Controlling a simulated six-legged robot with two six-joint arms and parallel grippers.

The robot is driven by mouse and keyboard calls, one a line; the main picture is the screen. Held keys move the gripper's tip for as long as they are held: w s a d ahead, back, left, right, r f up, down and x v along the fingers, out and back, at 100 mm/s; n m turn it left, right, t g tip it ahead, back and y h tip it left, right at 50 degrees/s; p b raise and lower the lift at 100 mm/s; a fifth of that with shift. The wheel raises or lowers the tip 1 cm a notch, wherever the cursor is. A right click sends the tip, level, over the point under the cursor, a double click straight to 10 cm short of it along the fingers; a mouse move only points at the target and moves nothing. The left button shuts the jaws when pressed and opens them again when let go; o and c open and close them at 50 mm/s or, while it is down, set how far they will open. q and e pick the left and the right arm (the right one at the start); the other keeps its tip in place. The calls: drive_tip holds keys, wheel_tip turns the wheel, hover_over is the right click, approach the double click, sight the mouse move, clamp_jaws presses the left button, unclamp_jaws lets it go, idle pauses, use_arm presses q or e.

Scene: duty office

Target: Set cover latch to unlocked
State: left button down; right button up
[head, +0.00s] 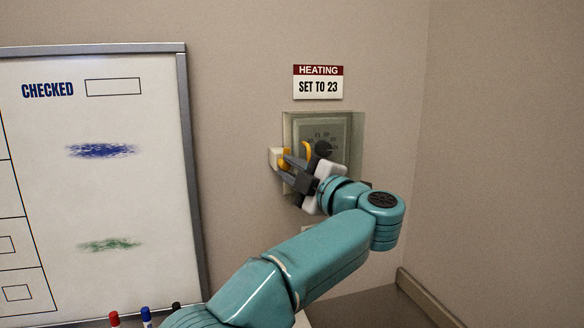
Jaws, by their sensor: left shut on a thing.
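The heating control sits on the wall behind a clear, box-like cover (357,125), with a dark round knob (323,148) and a dial inside. A pale latch block (275,157) is at the cover's left edge. My left gripper (285,160), with yellow finger pads, is at this block and shut on the cover latch there. The fingers and wrist hide most of the latch and the lower part of the cover, so I cannot tell its setting. My right gripper is not in view.
A sign reading HEATING, SET TO 23 (318,82) is on the wall above the cover. A whiteboard (150,200) stands at the left, with red (114,319) and blue (146,316) markers by its lower edge. The wall on the right is bare.

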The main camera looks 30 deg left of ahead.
use_arm(q)
drive_tip(key=shift+r+n+g+h+p, duration=0.1)
drive_tip(key=shift+n+g+h+p, duration=0.25)
drive_tip(key=shift+n, duration=0.85)
drive_tip(key=c, duration=1)
unclamp_jaws()
drive_tip(key=shift+o, duration=0.2)
drive_tip(key=shift+d, duration=0.15)
drive_tip(key=r+b+v, duration=0.1)
drive_tip(key=b+v, duration=0.1)
drive_tip(key=v, duration=1.4)
drive_tip(key=shift+f, duration=0.35)
drive_tip(key=shift+s, duration=0.1)
